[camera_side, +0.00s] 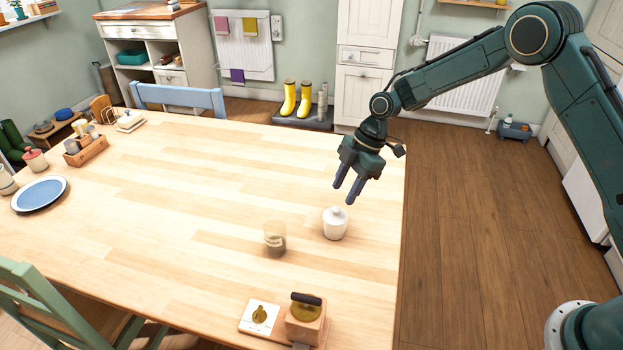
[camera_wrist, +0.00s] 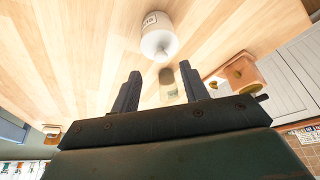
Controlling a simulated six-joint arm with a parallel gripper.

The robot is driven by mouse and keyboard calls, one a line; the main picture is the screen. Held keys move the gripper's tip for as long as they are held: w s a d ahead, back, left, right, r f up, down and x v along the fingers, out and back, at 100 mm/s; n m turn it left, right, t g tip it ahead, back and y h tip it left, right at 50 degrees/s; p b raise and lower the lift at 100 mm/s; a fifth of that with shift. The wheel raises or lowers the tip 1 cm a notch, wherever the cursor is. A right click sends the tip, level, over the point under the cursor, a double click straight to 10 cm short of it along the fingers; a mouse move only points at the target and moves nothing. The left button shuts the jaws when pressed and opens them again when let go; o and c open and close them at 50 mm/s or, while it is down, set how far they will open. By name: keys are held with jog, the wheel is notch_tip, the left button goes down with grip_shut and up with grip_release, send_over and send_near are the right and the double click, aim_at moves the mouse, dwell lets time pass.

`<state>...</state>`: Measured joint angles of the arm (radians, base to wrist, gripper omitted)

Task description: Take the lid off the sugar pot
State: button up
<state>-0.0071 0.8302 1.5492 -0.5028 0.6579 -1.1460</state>
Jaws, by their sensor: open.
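The sugar pot (camera_side: 335,229) is small, white and round, and stands upright on the table near its right edge. Its white lid (camera_side: 336,213), with a small knob, sits on top. In the wrist view the pot (camera_wrist: 157,24) is beyond the fingertips, with dark lettering on its side and the lid (camera_wrist: 158,46) turned toward the camera. My gripper (camera_side: 343,195) is open and empty, above the pot and apart from it. In the wrist view the two fingers of my gripper (camera_wrist: 160,70) are spread wide, with nothing between them touching either finger.
A clear glass jar (camera_side: 274,238) stands just left of the pot. A wooden block with a dark handle (camera_side: 305,320) and a white plate with a brass knob (camera_side: 259,316) are at the front edge. A blue plate (camera_side: 40,194) lies far left. The table's middle is clear.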

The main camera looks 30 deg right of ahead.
aim_at(336, 208)
jog(key=shift+x, duration=2.5)
jog(key=shift+s+d, duration=0.1)
grip_shut()
jog(key=shift+r, duration=0.1)
notch_tip(336, 208, up, 20)
